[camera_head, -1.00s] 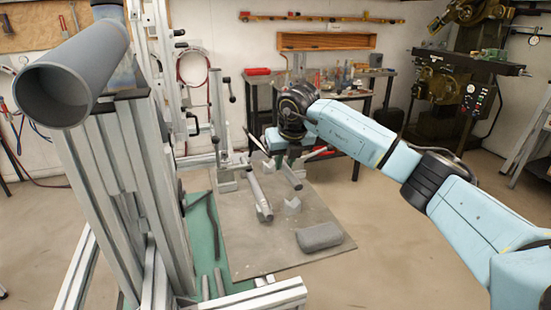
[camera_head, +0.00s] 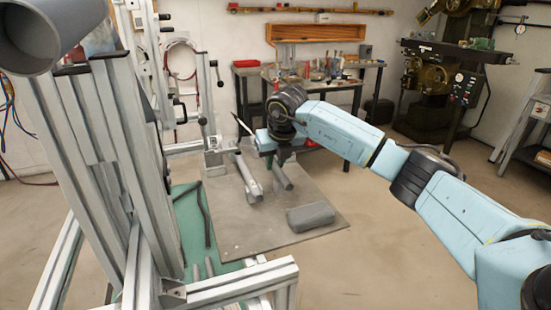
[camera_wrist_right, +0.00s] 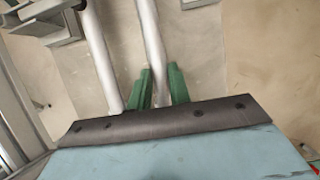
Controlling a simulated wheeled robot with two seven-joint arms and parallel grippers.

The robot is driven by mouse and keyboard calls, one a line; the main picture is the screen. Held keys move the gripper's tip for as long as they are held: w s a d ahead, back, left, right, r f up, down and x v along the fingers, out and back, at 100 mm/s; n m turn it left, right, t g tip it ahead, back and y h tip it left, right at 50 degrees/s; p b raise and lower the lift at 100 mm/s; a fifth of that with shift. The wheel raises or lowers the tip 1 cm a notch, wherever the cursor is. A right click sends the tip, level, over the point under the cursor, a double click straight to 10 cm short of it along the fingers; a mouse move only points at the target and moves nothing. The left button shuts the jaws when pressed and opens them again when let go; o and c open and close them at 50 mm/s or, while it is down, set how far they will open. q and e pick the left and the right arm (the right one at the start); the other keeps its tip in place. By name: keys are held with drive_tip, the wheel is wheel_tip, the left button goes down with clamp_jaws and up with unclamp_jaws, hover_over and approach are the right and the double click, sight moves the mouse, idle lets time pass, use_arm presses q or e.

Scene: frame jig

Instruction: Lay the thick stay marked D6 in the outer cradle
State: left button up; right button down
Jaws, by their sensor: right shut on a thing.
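My right gripper (camera_head: 283,155) is low over the grey plate and shut on a grey stay (camera_head: 283,178). No marking is readable on it. In the right wrist view the stay (camera_wrist_right: 150,38) runs up from between my green fingers (camera_wrist_right: 158,88). A second grey stay (camera_head: 248,176) lies beside it on the left, roughly parallel and apart; it also shows in the wrist view (camera_wrist_right: 99,55). The near end of the held stay is where a pale V cradle stood in view earlier. The cradle is now hidden, so I cannot tell whether they touch. My left gripper is out of view.
A dark grey block (camera_head: 311,217) lies on the near right of the plate (camera_head: 235,225). Tall aluminium profiles (camera_head: 125,160) and a wide grey tube (camera_head: 42,35) fill the left. A workbench (camera_head: 335,82) stands behind. The floor right of the plate is clear.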

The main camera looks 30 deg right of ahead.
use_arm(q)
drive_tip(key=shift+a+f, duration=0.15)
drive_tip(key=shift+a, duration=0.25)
use_arm(e)
drive_tip(key=shift+f, duration=0.3)
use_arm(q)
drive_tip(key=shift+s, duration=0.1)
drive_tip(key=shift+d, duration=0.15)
use_arm(e)
drive_tip(key=c, duration=1.2)
unclamp_jaws()
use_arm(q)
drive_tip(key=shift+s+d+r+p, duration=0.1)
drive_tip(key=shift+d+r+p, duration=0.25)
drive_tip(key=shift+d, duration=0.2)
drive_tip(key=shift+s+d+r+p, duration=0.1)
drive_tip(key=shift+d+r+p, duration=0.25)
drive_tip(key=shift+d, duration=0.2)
use_arm(e)
drive_tip(key=v, duration=1.3)
drive_tip(key=shift+s+r, duration=0.15)
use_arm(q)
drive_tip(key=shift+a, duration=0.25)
use_arm(e)
drive_tip(key=shift+a, duration=0.1)
